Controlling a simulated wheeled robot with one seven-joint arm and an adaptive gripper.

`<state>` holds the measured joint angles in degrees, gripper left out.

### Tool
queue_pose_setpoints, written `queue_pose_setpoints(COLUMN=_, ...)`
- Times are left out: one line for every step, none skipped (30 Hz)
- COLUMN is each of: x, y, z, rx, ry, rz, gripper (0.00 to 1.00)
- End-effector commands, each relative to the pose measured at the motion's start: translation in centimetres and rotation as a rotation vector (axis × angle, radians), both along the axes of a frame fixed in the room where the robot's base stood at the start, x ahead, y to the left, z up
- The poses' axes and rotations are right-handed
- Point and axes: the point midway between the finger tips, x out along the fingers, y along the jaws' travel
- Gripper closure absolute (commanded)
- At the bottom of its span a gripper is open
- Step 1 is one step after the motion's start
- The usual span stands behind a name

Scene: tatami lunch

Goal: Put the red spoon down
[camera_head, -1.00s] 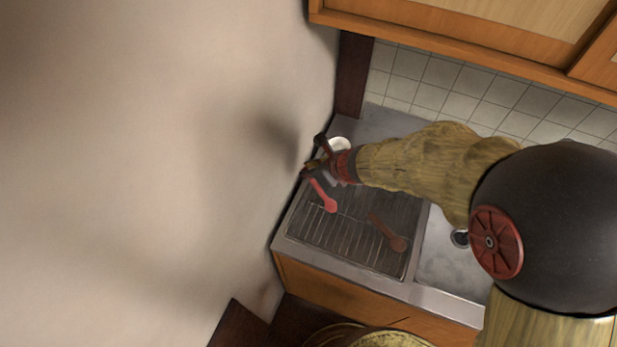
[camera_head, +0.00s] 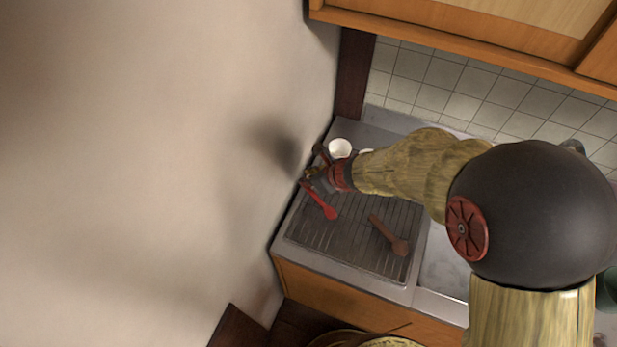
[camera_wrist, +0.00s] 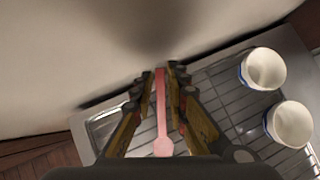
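The red spoon (camera_head: 324,206) is at the left of the ridged drainboard (camera_head: 341,240) in the head view, its bowl end toward the front right. In the wrist view the spoon (camera_wrist: 161,115) runs lengthwise between the fingers, bowl toward the camera. My gripper (camera_head: 314,175) is at the handle end, near the wall; in the wrist view my gripper's (camera_wrist: 162,76) fingertips close in on both sides of the handle. The spoon is low over the ridges; whether it touches them I cannot tell.
A brown wooden spoon (camera_head: 391,238) lies on the drainboard to the right. Two white cups show in the wrist view, one (camera_wrist: 264,70) behind the other (camera_wrist: 289,124). The beige wall (camera_head: 180,150) is close on the left. The front left of the drainboard is clear.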

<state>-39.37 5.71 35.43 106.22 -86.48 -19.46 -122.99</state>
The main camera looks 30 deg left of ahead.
Motion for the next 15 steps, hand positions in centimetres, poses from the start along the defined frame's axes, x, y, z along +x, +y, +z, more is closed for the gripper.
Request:
queue_pose_setpoints(x=0.01, y=0.01, z=0.06, rx=0.000, ry=0.000, rz=0.000, gripper=0.80)
queue_pose_setpoints(x=0.01, y=0.01, z=0.06, rx=0.000, ry=0.000, rz=0.000, gripper=0.78)
queue_pose_setpoints(x=0.02, y=0.01, z=0.06, rx=0.000, ry=0.000, rz=0.000, gripper=0.76)
queue_pose_setpoints(x=0.02, y=0.01, z=0.06, rx=0.000, ry=0.000, rz=0.000, gripper=0.74)
queue_pose_setpoints(x=0.02, y=0.02, z=0.07, rx=0.001, ry=0.000, rz=0.000, gripper=0.73)
queue_pose_setpoints(x=0.01, y=0.01, z=0.06, rx=0.000, ry=0.000, rz=0.000, gripper=0.70)
queue_pose_setpoints(x=0.01, y=0.01, z=0.06, rx=0.000, ry=0.000, rz=0.000, gripper=0.70)
queue_pose_setpoints(x=0.02, y=0.01, z=0.08, rx=0.001, ry=0.000, rz=0.000, gripper=0.70)
queue_pose_setpoints(x=0.01, y=0.02, z=0.07, rx=0.001, ry=0.000, rz=0.000, gripper=0.70)
queue_pose_setpoints(x=0.01, y=0.02, z=0.07, rx=0.001, ry=0.000, rz=0.000, gripper=0.70)
queue_pose_setpoints(x=0.01, y=0.02, z=0.07, rx=0.001, ry=0.000, rz=0.000, gripper=0.70)
queue_pose_setpoints(x=0.01, y=0.02, z=0.07, rx=0.001, ry=0.000, rz=0.000, gripper=0.70)
queue_pose_setpoints(x=0.01, y=0.01, z=0.08, rx=0.001, ry=0.000, rz=0.000, gripper=0.70)
queue_pose_setpoints(x=0.01, y=0.01, z=0.08, rx=0.000, ry=0.000, rz=0.000, gripper=0.70)
queue_pose_setpoints(x=0.02, y=0.01, z=0.14, rx=0.001, ry=0.000, rz=0.000, gripper=0.70)
